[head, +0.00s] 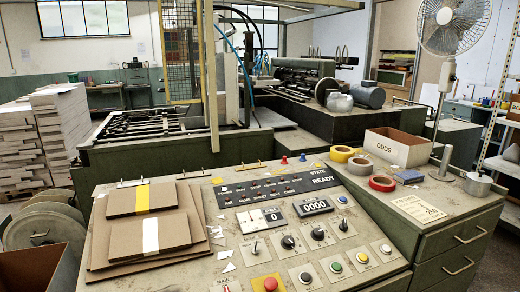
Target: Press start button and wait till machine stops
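The control panel (240,240) of the machine (210,125) fills the lower middle of the head view. A green button (336,267) sits near its front edge. To its left are a dark button (305,276) and a red button on a yellow base (270,284). To its right are a yellow button (362,257) and a white button (385,248). Their labels are too small to read. The status display (322,181) reads READY. The counter (314,207) shows 0000, and a smaller one shows 0. Neither of my grippers is in view.
Brown boards (150,215) with paper strips lie on the panel's left. Stacked boards (60,130) stand at left. The panel's front buttons are uncovered.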

